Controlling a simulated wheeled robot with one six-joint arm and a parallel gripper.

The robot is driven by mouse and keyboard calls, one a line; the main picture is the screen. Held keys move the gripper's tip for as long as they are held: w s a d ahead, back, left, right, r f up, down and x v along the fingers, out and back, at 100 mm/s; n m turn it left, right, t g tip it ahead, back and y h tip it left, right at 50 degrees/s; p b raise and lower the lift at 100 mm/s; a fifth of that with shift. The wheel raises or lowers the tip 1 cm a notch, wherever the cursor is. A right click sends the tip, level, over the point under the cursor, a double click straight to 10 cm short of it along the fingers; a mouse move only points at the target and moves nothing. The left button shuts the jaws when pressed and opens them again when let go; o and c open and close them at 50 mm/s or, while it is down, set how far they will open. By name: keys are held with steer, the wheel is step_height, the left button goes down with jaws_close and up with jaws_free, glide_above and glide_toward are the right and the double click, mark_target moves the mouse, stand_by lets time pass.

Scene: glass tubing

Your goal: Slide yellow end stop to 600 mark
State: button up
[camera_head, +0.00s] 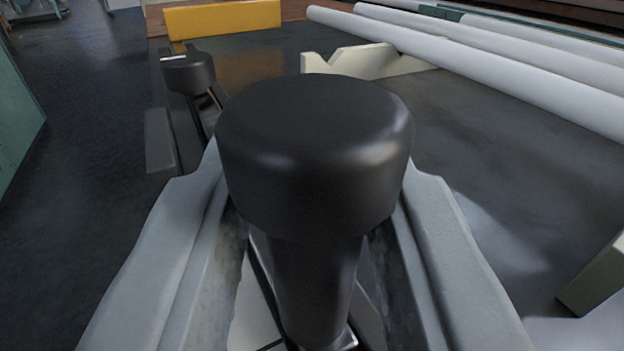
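A yellow block (225,19), likely the yellow end stop, stands at the far end of the dark bench, upper left. A large black knob (313,150) on a narrower black stem (315,290) fills the middle of the view. The two grey fingers of my gripper (313,215) flank this knob left and right. The knob overlaps their inner edges, so I cannot tell whether they press on it. Gaps show between the fingers and the stem. What the stem is fixed to is mostly hidden. No 600 mark is readable.
A smaller black knob (190,72) stands beyond, at the left. A cream V-notched support (365,61) stands behind the large knob. Long pale tubes (480,72) run along the upper right. A cream block (597,277) is at the right edge. Dark floor lies left.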

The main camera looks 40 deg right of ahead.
steer(key=shift+o, duration=1)
steer(key=shift+w+f, duration=0.1)
steer(key=v, duration=1.7)
steer(key=shift+a, duration=0.25)
steer(key=s+a+r+n+t+y, duration=0.25)
steer(key=s+a+r, duration=0.25)
steer(key=a, duration=0.4)
steer(key=s+a+r+n+t+y, duration=0.1)
steer(key=s+a+r+n+y, duration=0.1)
steer(key=s+a+r+y, duration=0.5)
steer(key=s+a+r+n+y, duration=0.1)
steer(key=s+a+n+y, duration=0.1)
steer(key=s+a, duration=1.3)
steer(key=shift+s+a+r+n, duration=0.2)
steer(key=shift+s+r+n, duration=0.05)
steer(key=shift+s+n, duration=0.6)
